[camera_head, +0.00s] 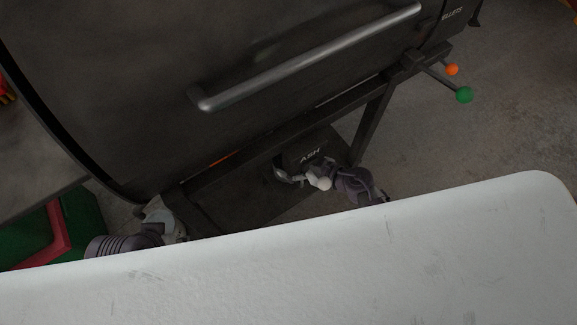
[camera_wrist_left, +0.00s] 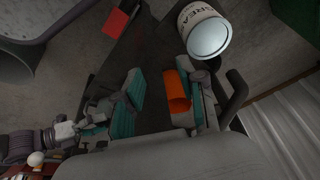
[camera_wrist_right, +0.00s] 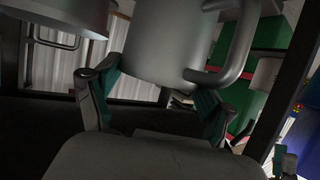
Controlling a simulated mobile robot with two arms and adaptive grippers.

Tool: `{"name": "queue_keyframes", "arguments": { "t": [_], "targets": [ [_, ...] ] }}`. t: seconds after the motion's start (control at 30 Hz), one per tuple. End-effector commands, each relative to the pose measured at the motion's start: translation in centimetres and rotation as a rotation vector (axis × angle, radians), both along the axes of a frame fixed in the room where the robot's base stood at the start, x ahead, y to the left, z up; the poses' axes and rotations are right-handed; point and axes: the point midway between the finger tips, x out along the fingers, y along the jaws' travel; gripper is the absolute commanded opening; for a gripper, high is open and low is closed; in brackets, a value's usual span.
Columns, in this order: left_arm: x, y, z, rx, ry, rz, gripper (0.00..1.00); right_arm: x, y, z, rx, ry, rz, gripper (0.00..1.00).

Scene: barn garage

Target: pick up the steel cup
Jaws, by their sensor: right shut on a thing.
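The steel cup (camera_wrist_right: 165,42) is a plain grey cylinder with a loop handle (camera_wrist_right: 237,45) on its right side in the right wrist view. My right gripper (camera_wrist_right: 152,92) is shut on it, with one teal-padded finger on each side of its lower body. In the head view my right gripper (camera_head: 300,174) is low beside the grill's lower shelf; I cannot make out the cup clearly there. My left gripper (camera_wrist_left: 165,95) is open, its fingers wide apart. An orange cylinder (camera_wrist_left: 177,92) shows between them, near the right finger, but I cannot tell whether they touch.
A large dark grill (camera_head: 130,80) fills the upper left of the head view. A black bin marked ASH (camera_head: 308,155) is beside my right gripper. A can with printed lettering (camera_wrist_left: 205,30) is beyond my left gripper. A white surface (camera_head: 300,275) spans the front.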

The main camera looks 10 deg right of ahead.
Motion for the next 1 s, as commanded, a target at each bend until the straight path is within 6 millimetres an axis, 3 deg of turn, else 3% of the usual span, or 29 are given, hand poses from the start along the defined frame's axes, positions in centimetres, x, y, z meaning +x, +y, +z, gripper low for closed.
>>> {"name": "queue_keyframes", "arguments": {
  "t": [0.1, 0.53, 1.0],
  "targets": [
    [0.0, 0.0, 0.0, 0.0, 0.0, 0.0, 0.4, 0.0, 0.0, 0.0, -0.001, -0.001, 0.0, 0.24],
    [0.3, -0.1, -0.4, 0.0, 0.006, 0.0, 0.4, 0.0, -0.3, 0.6, -0.002, -0.001, 0.001, 0.24],
    [1.1, -0.2, -2.4, 0.0, 0.02, -0.002, 0.4, 0.0, -1.2, 1.6, -0.002, 0.0, -0.001, 0.24]
  ]
}}
